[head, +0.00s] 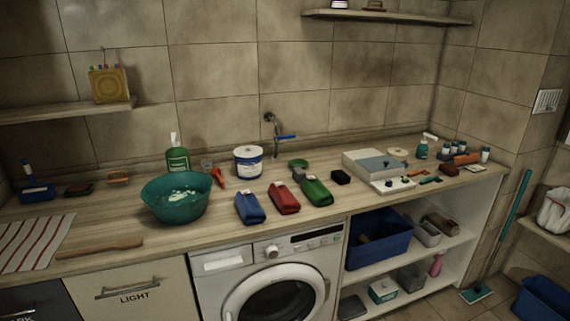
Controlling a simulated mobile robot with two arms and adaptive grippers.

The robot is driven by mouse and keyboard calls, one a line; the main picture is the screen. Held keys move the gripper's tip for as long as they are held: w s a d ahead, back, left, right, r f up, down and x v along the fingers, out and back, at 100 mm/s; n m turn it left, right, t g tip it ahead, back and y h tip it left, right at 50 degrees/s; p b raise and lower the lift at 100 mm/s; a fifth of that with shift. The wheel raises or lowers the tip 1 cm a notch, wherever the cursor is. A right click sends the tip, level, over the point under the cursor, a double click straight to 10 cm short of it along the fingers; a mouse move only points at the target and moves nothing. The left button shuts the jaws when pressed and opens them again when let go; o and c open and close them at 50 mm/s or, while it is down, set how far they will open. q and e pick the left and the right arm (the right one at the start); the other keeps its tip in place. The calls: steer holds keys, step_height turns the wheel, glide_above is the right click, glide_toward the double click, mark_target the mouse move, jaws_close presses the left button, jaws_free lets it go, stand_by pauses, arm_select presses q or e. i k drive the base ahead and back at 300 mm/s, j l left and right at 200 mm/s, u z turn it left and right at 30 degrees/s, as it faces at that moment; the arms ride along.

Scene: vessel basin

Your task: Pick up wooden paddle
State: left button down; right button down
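The wooden paddle (99,246) is a long, thin brown piece lying flat near the front edge of the counter at the left. It lies between the striped cloth and the teal basin, just above the cabinet door labelled LIGHT. Nothing covers it. Neither of my grippers shows in the head view.
A striped cloth (35,243) lies left of the paddle and a teal basin (165,208) stands to its right. Blue (250,208), red (284,198) and green (317,191) packets lie farther right. A washing machine (275,280) stands below the counter (120,222). A shelf (70,112) juts out above.

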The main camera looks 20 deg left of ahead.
mark_target(137, 241)
steer(key=k+l+u, duration=0.1)
steer(key=u, duration=1.75)
